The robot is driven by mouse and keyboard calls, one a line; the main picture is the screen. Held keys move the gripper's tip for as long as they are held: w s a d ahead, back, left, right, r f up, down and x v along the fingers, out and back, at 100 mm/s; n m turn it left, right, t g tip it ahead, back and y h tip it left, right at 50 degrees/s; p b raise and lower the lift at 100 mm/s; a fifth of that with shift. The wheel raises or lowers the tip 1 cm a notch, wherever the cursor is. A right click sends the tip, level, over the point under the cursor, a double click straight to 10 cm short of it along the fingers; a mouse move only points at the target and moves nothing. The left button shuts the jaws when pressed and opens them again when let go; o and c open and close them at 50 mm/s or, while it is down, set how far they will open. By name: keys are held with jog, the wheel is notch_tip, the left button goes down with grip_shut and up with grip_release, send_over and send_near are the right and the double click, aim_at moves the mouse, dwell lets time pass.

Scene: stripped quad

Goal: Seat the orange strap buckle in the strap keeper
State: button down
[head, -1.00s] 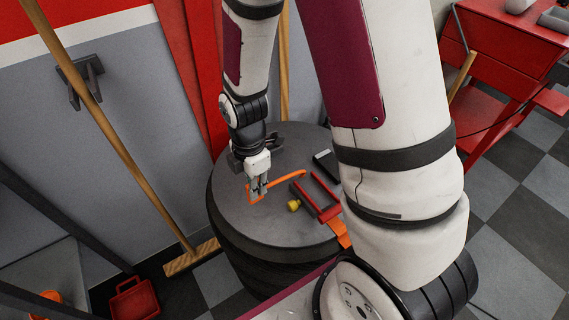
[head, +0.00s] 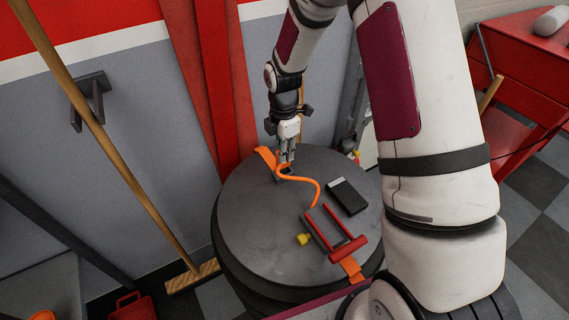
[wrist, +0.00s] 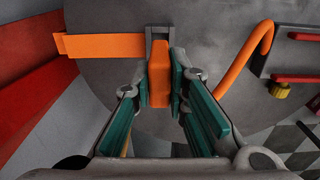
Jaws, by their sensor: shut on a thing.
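The orange strap buckle (wrist: 160,75) is a small block held between the teal-padded fingers of my gripper (wrist: 162,88). In the head view my gripper (head: 286,162) is low at the far edge of the round drum top. A grey bracket, apparently the strap keeper (wrist: 151,36), stands at the buckle's far end in the wrist view. I cannot tell whether the buckle is inside it or just above. A flat orange strap (wrist: 100,45) runs left from the bracket, and its end (head: 266,157) shows in the head view. A curved orange cord (head: 312,186) trails from the gripper area.
On the dark drum top (head: 250,230) lie a red frame (head: 358,245), a yellow knob (head: 304,239) and a black box (head: 347,197). The drum's left and front are clear. A wooden broom (head: 120,150) leans at left. Red posts (head: 215,80) stand behind.

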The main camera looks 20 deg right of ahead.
jog(key=shift+f, duration=2.2)
jog(key=shift+f, duration=0.1)
jog(key=c, duration=1.6)
grip_release()
jog(key=shift+o, duration=0.2)
